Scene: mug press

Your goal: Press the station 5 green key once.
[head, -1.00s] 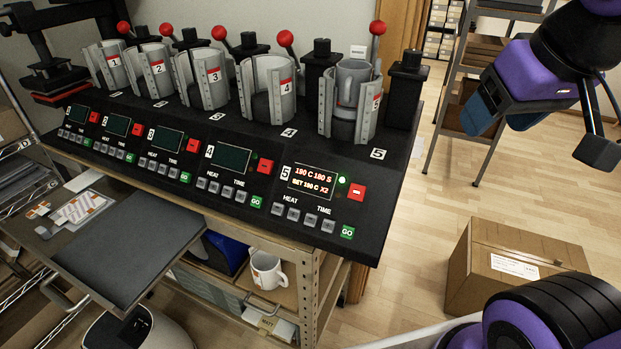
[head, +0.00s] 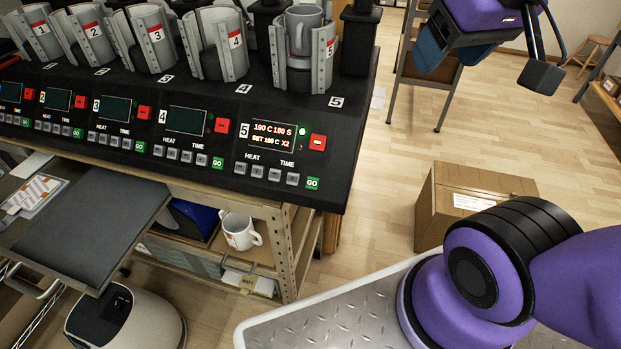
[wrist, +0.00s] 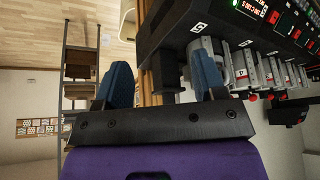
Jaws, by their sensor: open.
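The station 5 green key (head: 312,183), marked GO, sits at the right front corner of the black mug press (head: 358,130). The station 5 display (head: 272,136) is lit and reads about 190 C 180 S, SET 190 C X2; a green light glows beside it. A grey mug (head: 303,35) sits in the station 5 clamp. My gripper (head: 440,50) is at the upper right in the head view, right of the press and apart from it. In the wrist view my gripper (wrist: 165,85) shows two blue fingers spread wide with nothing between them.
Red keys (head: 318,142) sit beside the displays, and grey keys (head: 274,175) line the panel front. A white mug (head: 240,232) stands on the shelf below. A cardboard box (head: 440,205) and a metal rack (head: 420,85) stand right of the press, with open floor between.

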